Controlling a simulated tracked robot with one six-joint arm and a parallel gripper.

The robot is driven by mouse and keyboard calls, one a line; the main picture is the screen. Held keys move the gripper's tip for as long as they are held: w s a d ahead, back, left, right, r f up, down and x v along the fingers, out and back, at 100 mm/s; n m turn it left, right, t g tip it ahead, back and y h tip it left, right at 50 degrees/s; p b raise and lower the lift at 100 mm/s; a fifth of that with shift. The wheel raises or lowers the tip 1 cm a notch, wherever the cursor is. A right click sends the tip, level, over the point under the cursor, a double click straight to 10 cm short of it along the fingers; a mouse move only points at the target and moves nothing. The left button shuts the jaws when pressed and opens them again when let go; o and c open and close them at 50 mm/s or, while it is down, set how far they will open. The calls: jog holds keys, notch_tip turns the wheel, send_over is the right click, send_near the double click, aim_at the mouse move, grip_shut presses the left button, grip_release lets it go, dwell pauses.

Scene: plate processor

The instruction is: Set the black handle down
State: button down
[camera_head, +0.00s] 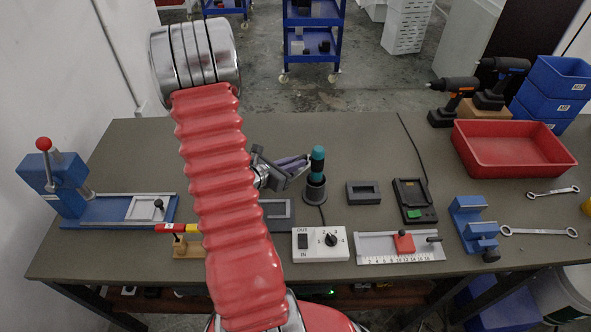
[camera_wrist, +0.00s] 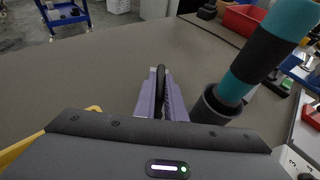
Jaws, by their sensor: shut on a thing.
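My gripper (camera_head: 296,163) hangs above the middle of the workbench, left of a teal and black tool. In the wrist view my gripper (camera_wrist: 161,92) shows two pale purple fingers shut on a thin black piece, the black handle (camera_wrist: 160,78), which stands up between them. Its lower part is hidden by the fingers and the gripper body. In the head view the handle cannot be made out. The fingers appear to be above the bench top (camera_head: 130,168); the exact gap cannot be told.
The teal and black tool (camera_head: 317,162) stands upright in a dark round holder (camera_head: 315,190), close right of my gripper. A grey frame (camera_head: 363,193), a charger-like black unit (camera_head: 410,200) and a white switch box (camera_head: 320,244) lie nearby. The bench's back left is clear.

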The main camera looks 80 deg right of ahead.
jog(key=shift+f, duration=1.6)
jog(key=c, duration=1.8)
grip_release()
jog(key=shift+f, duration=0.1)
jog(key=v, duration=1.2)
